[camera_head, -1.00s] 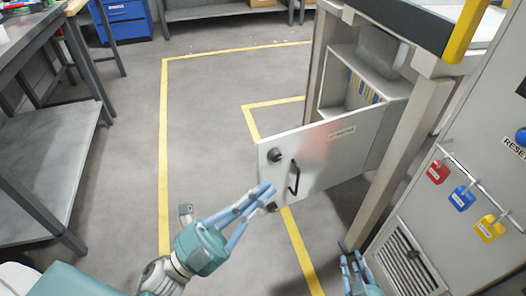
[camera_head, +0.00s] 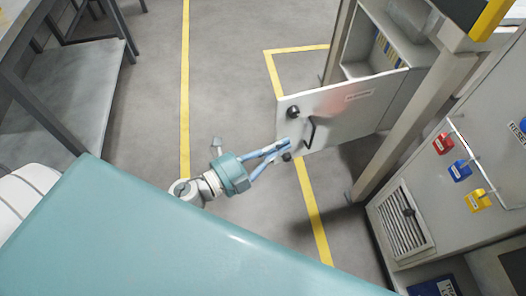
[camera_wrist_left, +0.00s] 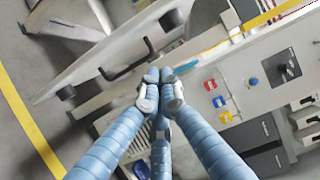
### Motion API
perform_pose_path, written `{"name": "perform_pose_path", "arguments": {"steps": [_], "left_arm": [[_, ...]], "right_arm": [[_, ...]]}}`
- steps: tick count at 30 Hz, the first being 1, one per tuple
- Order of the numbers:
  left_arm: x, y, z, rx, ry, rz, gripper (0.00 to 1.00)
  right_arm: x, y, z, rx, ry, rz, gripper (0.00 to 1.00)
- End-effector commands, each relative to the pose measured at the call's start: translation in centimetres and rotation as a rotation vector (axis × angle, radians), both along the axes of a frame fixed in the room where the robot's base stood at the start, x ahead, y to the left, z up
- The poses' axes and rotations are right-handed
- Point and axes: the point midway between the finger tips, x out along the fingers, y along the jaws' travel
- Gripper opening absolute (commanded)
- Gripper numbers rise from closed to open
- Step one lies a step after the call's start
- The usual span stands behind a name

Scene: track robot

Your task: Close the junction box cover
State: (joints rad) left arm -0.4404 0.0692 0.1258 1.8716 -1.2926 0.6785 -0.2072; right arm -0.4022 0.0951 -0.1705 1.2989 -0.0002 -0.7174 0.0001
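The junction box cover (camera_head: 345,115) is a pale hinged door with a label, a black handle (camera_head: 311,133) and dark round knobs. It stands swung open from the box (camera_head: 372,45), whose inside shows. My left gripper (camera_head: 287,149) is at the cover's free edge, beside the handle and near the lower knob. In the left wrist view its blue fingertips (camera_wrist_left: 160,80) meet with nothing visible between them; the handle (camera_wrist_left: 128,66) lies beyond them to the left. I cannot tell whether the fingers touch the cover. My right gripper is not in view.
A frame post (camera_head: 405,135) stands right of the cover. A grey panel with red, blue and yellow padlocks (camera_head: 460,171) is at the right. A metal table (camera_head: 75,95) stands at the left. The floor between has yellow lines (camera_head: 185,80) and is clear.

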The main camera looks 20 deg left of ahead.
Motion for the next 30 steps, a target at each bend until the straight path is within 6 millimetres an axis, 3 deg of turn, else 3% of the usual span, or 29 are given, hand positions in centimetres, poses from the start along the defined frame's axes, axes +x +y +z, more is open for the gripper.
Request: {"name": "perform_pose_path", "arguments": {"steps": [1,9,18,28,30], "left_arm": [[0.9,-0.5,0.2,-0.001,-0.004,0.0,0.0],[3.3,1.9,0.0,0.0,-0.001,0.0,0.0],[3.6,2.3,0.0,-0.001,0.001,0.0,0.0],[3.8,2.6,-0.1,0.001,-0.001,-0.01,0.0],[4.1,2.9,-0.1,0.003,-0.002,-0.019,0.0]], "right_arm": [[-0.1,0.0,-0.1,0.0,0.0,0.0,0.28],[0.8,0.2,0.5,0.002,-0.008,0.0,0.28],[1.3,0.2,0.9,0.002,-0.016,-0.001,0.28],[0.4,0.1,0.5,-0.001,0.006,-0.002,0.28],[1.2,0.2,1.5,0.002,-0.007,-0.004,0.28]]}}
